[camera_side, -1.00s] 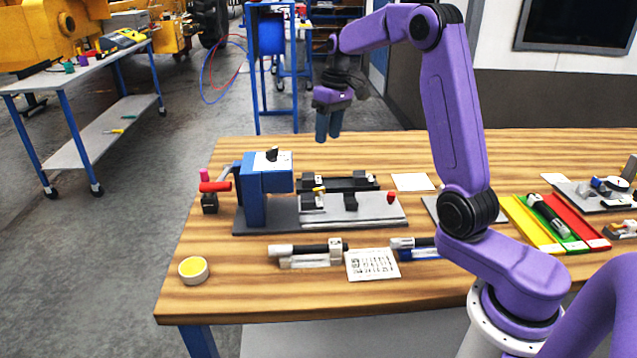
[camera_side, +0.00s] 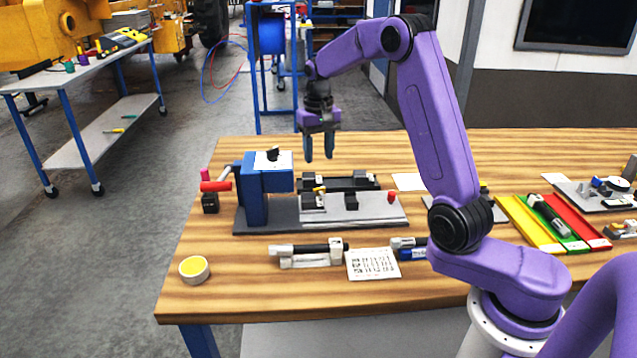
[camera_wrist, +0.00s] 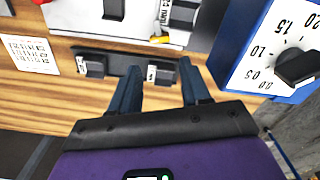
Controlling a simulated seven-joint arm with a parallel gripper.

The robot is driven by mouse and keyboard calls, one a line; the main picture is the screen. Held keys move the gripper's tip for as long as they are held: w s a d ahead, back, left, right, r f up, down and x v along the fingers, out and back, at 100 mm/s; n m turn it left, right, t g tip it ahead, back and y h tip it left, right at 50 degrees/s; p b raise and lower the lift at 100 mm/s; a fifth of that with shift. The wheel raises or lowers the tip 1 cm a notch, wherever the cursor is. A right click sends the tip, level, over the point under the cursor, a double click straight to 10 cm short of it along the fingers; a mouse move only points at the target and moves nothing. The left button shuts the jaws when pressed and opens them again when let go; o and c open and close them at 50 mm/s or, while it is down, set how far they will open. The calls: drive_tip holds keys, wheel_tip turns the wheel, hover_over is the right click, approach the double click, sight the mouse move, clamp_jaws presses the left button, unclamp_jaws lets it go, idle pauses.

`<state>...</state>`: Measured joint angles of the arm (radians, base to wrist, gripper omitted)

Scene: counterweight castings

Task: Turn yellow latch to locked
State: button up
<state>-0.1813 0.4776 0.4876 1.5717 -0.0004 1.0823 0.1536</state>
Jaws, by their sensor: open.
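The yellow latch (camera_side: 319,189) is a small yellow piece on the grey fixture (camera_side: 375,210), just in front of the black rail (camera_side: 345,182) and right of the blue press. It is too small for me to read its position. My gripper (camera_side: 319,156) is open and empty, pointing down above the fixture and apart from it. In the wrist view its two blue fingers (camera_wrist: 160,80) are spread, with the black rail (camera_wrist: 122,66) beyond them.
The blue press (camera_side: 265,185) with a dial (camera_wrist: 275,55) and red handle stands close on the left. A red knob (camera_side: 391,197) is at the fixture's right. A black-barred holder (camera_side: 308,252), printed sheet (camera_side: 372,263) and yellow-filled cup (camera_side: 194,269) lie in front.

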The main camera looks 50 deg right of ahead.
sight(321, 194)
wheel_tip(321, 194, down, 10)
drive_tip(key=shift+r, duration=0.25)
drive_tip(key=c, duration=0.8)
drive_tip(key=shift+o, duration=0.2)
drive_tip(key=shift+s+m, duration=0.1)
drive_tip(key=shift+m, duration=1.8)
drive_tip(key=o, duration=0.8)
drive_tip(key=shift+c, duration=0.2)
